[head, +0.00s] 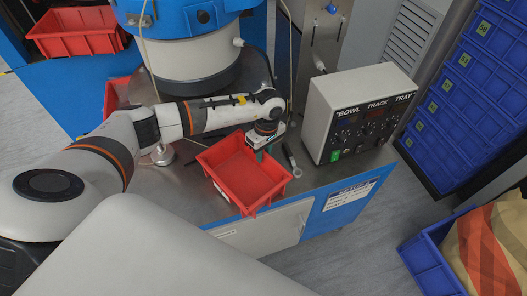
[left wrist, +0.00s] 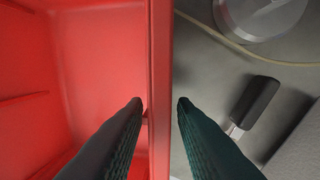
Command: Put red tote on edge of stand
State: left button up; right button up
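The red tote (head: 240,172) sits at the front edge of the metal-topped stand (head: 186,195) in the head view, its near corner reaching over the edge. My left gripper (head: 262,146) is at the tote's back right rim, pointing down. In the left wrist view the tote's wall (left wrist: 160,60) runs between the two fingers (left wrist: 161,104), one finger inside the tote and one outside. Narrow gaps show beside the wall, so the fingers look open around it. The tote looks empty. My right gripper is not in view.
A control box (head: 359,119) stands to the right on the stand. A black-handled tool (head: 290,158) lies between it and the tote; it also shows in the left wrist view (left wrist: 254,102). A bowl feeder (head: 190,50) stands behind. Another red tote (head: 78,32) is at the back left.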

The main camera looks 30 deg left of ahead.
pick_arm(q)
jog(key=shift+o, duration=0.5)
jog(key=shift+r, duration=0.1)
jog(key=shift+r, duration=0.2)
notch_tip(320, 180, up, 12)
jog(key=w+b, duration=0.1)
jog(key=b, duration=0.1)
jog(key=shift+d+f, duration=0.15)
jog(key=shift+f, duration=0.1)
